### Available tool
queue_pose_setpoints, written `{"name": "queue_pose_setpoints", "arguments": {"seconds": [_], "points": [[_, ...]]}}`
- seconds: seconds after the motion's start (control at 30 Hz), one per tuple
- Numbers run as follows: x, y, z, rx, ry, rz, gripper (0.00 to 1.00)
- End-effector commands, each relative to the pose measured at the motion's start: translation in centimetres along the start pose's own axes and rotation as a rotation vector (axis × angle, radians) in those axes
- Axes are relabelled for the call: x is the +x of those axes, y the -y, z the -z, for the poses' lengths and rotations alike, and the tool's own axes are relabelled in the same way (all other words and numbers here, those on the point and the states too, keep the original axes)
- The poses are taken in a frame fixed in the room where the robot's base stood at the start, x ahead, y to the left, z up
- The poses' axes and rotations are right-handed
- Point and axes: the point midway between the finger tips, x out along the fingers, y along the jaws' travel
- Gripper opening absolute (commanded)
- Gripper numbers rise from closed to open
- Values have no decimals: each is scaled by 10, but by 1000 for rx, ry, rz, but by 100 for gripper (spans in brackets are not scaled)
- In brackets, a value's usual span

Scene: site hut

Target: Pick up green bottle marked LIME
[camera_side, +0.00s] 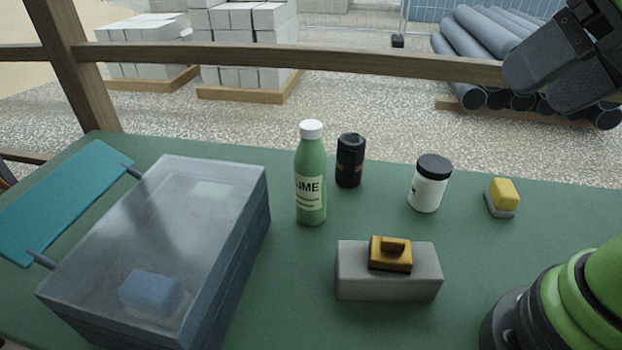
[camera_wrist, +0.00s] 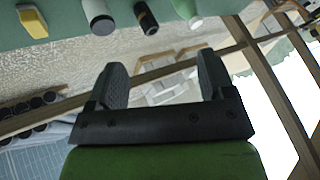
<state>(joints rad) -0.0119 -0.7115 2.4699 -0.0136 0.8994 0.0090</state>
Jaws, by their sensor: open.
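The green bottle marked LIME (camera_side: 311,180) stands upright on the green table, with a white cap and a pale label. In the wrist view a green bottle shape (camera_wrist: 185,9) with a white end shows at the top edge, partly cut off; its label does not show there. My gripper (camera_wrist: 162,80) is open and empty in the wrist view, its two dark fingers apart. In the side view the dark end of my arm is at the upper right, high above the table and well away from the bottle.
A black can (camera_side: 350,161) stands close right of the bottle. A white jar with a black lid (camera_side: 429,184) and a yellow-and-grey block (camera_side: 502,198) are farther right. A clear-lidded box (camera_side: 168,235) lies left. A grey block with a yellow top (camera_side: 388,271) is in front. A wooden rail (camera_side: 290,59) runs behind.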

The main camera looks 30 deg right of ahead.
Motion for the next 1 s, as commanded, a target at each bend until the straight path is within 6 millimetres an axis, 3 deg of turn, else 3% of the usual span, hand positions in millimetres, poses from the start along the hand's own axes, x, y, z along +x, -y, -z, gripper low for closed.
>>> {"name": "queue_pose_setpoints", "arguments": {"seconds": [0.17,0.27,0.5,0.7,1.0], "points": [[17,18,36,-61,59,-43,76],[38,33,61,-112,95,-77,76],[113,74,101,-245,160,-154,76],[171,99,108,-333,186,-196,76],[212,102,104,-365,195,-215,76]]}}
